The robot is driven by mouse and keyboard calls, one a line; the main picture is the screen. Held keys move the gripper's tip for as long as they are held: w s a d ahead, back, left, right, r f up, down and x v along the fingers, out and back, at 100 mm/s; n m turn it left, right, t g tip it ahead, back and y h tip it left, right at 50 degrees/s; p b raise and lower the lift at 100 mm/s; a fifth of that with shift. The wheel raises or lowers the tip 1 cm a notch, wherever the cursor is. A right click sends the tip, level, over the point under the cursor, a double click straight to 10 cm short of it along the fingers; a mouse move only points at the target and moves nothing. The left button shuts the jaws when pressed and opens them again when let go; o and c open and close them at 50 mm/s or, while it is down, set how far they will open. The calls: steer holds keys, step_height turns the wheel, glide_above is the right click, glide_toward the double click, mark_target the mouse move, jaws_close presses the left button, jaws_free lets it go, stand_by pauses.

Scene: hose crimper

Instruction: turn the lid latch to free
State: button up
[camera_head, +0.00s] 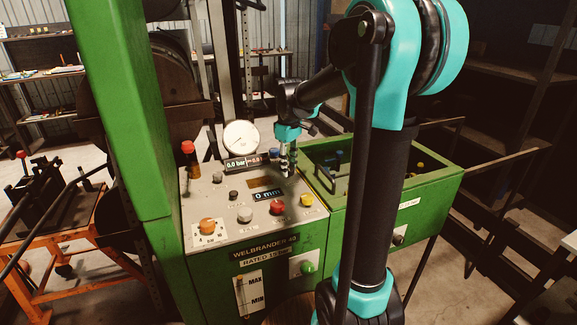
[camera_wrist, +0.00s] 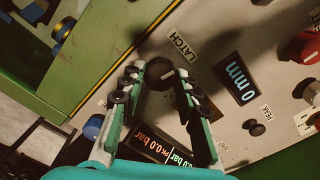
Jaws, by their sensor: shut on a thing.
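The lid latch is a round black knob (camera_wrist: 159,75) on the grey panel (camera_wrist: 222,88), beside a white LATCH label (camera_wrist: 187,46) in the wrist view. A short pale mark shows on the knob's face. My gripper (camera_wrist: 160,72) has its two fingers on opposite sides of the knob and is shut on it. In the head view my gripper (camera_head: 287,168) points down at the panel's right rear part. The knob is hidden there behind the fingers.
A red button (camera_head: 277,207), yellow button (camera_head: 306,199) and orange knob (camera_head: 207,226) are nearer. A green open-topped box (camera_head: 432,182) adjoins at right; a green post (camera_head: 128,110) rises at left.

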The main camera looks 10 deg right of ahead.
steer(key=shift+n, duration=1.1)
steer(key=o, duration=1.2)
steer(key=shift+c, duration=0.2)
step_height(320, 180, up, 12)
